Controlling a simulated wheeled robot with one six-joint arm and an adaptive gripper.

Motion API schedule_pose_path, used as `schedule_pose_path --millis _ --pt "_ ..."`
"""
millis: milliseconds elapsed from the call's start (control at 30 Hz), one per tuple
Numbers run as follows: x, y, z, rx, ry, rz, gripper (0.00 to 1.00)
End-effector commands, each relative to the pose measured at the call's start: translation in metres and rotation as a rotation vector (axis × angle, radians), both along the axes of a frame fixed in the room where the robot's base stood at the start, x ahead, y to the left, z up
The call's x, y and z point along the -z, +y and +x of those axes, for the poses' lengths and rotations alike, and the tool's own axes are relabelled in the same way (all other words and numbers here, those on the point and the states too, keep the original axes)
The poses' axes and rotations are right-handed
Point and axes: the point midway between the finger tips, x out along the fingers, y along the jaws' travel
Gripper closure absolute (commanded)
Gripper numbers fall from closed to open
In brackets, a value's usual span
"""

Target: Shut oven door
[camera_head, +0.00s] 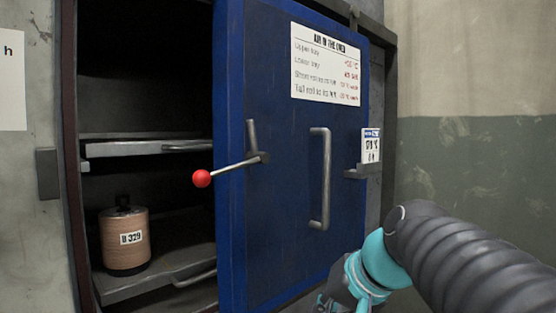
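The oven door (300,140) is a large blue panel on the right of the oven. It stands open, and the oven's dark inside (145,65) shows to its left. A vertical metal pull handle (326,178) is on the door's face. A lever (235,168) with a red ball (201,178) sits near the door's left edge. My gripper (335,300) is at the bottom edge, below and right of the door handle, seemingly apart from it. Its fingertips are cut off or hidden, so I cannot tell its opening.
Inside the oven, a roll labelled "B 329" (125,240) stands on the lower tray (180,272). An upper tray (145,149) is above it. A latch bracket (47,173) sits on the left frame. A wall (470,100) is behind at the right.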

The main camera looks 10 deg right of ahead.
Motion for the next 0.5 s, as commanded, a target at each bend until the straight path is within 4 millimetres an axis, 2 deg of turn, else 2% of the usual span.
schedule_pose_path --millis 33,100,300,400,500 --pt "-0.020 -0.002 0.024 0.019 -0.019 0.076 1.00" --pt "-0.052 -0.002 0.051 0.031 -0.049 0.185 1.00" --pt "-0.145 -0.016 0.117 0.008 -0.164 0.471 1.00" --pt "-0.187 -0.028 0.138 -0.028 -0.227 0.586 1.00" --pt "-0.219 -0.040 0.151 -0.068 -0.281 0.674 1.00"
